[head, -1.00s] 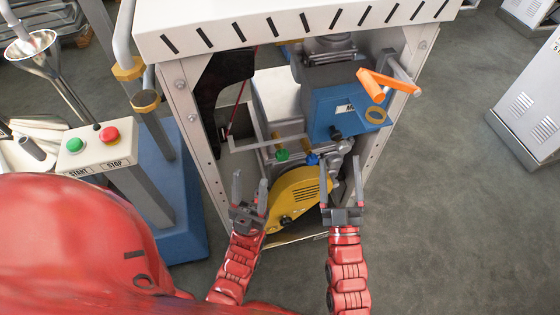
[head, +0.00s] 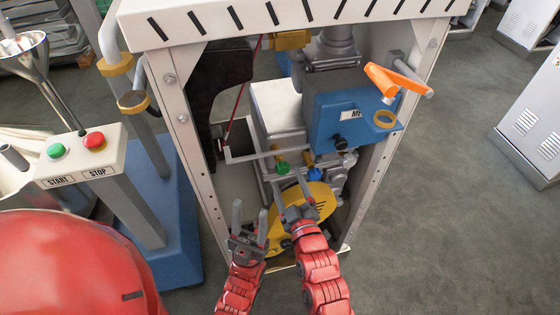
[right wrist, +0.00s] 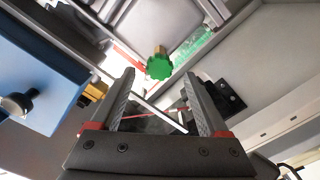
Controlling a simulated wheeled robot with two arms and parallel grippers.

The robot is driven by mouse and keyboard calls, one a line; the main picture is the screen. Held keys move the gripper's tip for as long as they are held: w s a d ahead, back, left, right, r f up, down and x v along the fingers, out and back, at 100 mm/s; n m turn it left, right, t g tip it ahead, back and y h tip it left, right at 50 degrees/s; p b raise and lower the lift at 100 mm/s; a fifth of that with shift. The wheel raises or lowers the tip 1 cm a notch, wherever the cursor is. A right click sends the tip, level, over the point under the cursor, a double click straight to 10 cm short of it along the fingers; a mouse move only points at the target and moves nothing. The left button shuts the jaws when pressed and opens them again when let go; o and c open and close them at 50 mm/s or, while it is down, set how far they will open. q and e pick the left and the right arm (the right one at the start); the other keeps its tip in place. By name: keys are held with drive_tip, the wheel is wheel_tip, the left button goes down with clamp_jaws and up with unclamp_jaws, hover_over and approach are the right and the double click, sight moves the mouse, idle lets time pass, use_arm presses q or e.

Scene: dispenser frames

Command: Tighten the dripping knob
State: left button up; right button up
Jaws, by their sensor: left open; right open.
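A green knob (head: 282,168) and a blue knob (head: 314,174) sit side by side on pipework inside the open cabinet, above a yellow guard (head: 318,197). My left gripper (head: 250,208) is open and empty at the lower front of the cabinet, left of the yellow guard.
The cabinet's side posts (head: 182,115) and slotted top (head: 285,18) frame the opening. A blue box (head: 350,113) with an orange handle (head: 381,80) stands above the knobs. A START/STOP panel (head: 80,155) is at the left.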

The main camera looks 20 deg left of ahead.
drive_tip(key=x, duration=0.8)
drive_tip(key=shift+s, duration=0.1)
clamp_jaws()
drive_tip(key=shift+m, duration=0.3)
drive_tip(key=m+b, duration=0.1)
drive_tip(key=m, duration=1)
drive_tip(key=shift+r+b, duration=0.1)
drive_tip(key=shift+b, duration=0.2)
idle(0.3)
